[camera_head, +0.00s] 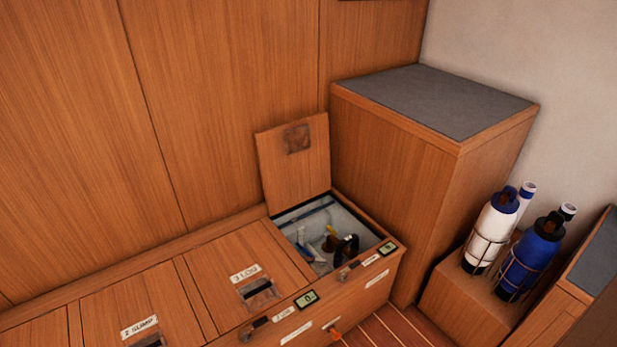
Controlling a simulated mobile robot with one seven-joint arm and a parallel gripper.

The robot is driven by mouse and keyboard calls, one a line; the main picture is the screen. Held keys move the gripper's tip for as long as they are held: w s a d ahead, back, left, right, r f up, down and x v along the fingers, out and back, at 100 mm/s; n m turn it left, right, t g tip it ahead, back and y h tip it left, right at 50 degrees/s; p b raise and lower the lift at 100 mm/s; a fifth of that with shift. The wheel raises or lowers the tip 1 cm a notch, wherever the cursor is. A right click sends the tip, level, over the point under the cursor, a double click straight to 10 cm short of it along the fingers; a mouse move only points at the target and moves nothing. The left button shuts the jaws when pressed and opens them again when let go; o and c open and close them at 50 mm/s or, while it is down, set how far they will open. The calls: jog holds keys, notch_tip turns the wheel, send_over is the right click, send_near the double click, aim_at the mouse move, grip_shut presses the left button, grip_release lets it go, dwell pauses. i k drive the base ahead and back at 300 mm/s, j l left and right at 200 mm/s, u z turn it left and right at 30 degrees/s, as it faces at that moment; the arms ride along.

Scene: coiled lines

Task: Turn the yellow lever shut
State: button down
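A small yellow part (331,231), which looks like the yellow lever, shows inside an open compartment (392,240) of the wooden bench. It is too small to tell which way it is turned. Beside it are a dark rounded fitting (347,247), a white part (303,238) and a blue line (306,216). The compartment's wooden lid (290,165) stands raised against the wall behind. My gripper is not in view.
Closed hatches with labels (243,273) run to the left. A tall wooden cabinet with a grey top (435,100) stands right of the open compartment. A white bottle (492,232) and a blue bottle (532,258) sit in wire holders at the right.

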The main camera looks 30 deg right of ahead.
aim_at(330, 229)
jog(key=z, duration=1.1)
